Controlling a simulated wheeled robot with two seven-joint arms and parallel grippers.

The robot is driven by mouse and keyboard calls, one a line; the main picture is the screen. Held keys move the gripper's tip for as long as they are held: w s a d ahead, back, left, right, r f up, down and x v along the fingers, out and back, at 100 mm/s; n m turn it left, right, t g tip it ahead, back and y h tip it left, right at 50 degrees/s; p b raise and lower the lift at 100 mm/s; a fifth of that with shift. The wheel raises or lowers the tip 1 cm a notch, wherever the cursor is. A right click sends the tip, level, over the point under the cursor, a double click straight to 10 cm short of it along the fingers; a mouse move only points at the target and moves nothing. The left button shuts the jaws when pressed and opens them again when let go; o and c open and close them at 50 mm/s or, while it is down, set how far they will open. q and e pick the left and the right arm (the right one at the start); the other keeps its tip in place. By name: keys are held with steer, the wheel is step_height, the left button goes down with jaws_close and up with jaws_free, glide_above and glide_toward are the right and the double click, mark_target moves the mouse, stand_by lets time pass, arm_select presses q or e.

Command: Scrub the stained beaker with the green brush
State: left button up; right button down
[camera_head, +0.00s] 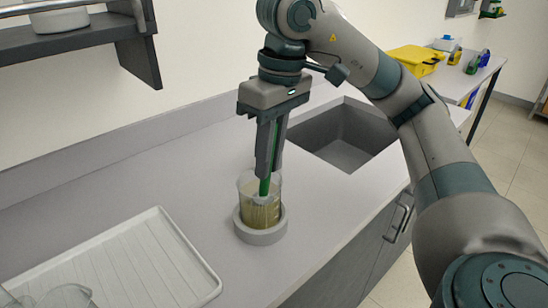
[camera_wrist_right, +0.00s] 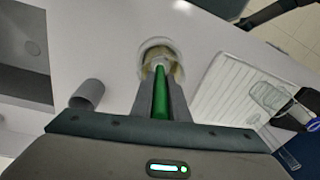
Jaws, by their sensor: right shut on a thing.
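The stained beaker (camera_head: 247,212) stands upright in a round grey-white holder (camera_head: 262,236) on the counter, its glass clouded yellow-brown low down. My right gripper (camera_head: 268,172) points straight down above the beaker and is shut on the green brush (camera_head: 265,187). The brush's pale head is inside the beaker; whether it touches the glass or the bottom I cannot tell. In the right wrist view the green handle (camera_wrist_right: 160,95) runs between the fingers towards the beaker (camera_wrist_right: 160,58). My left gripper is not clearly seen in either view.
A white ribbed tray (camera_head: 130,262) lies at the front left, with clear glassware (camera_head: 62,297) at its near corner. A sink (camera_head: 345,138) is set into the counter behind right. A dark shelf (camera_head: 70,40) hangs upper left. A yellow box (camera_head: 415,58) stands on a far table.

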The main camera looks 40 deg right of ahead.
arm_select(q)
steer(key=shift+s+f, duration=0.25)
steer(key=shift+s, duration=0.3)
arm_select(e)
steer(key=shift+w, duration=0.15)
steer(key=shift+w+d, duration=0.4)
steer(key=shift+d, duration=0.4)
arm_select(q)
steer(key=r+p, duration=0.3)
steer(key=r, duration=0.1)
steer(key=shift+w+p, duration=0.35)
steer(key=shift+w, duration=0.05)
arm_select(e)
step_height(320, 180, up, 4)
steer(key=shift+r, duration=0.1)
arm_select(q)
steer(key=shift+f+b, duration=1.7)
steer(key=shift+b, duration=0.05)
arm_select(e)
steer(key=shift+f, duration=2.1)
arm_select(q)
steer(key=shift+s, duration=0.1)
arm_select(e)
steer(key=shift+a, duration=0.1)
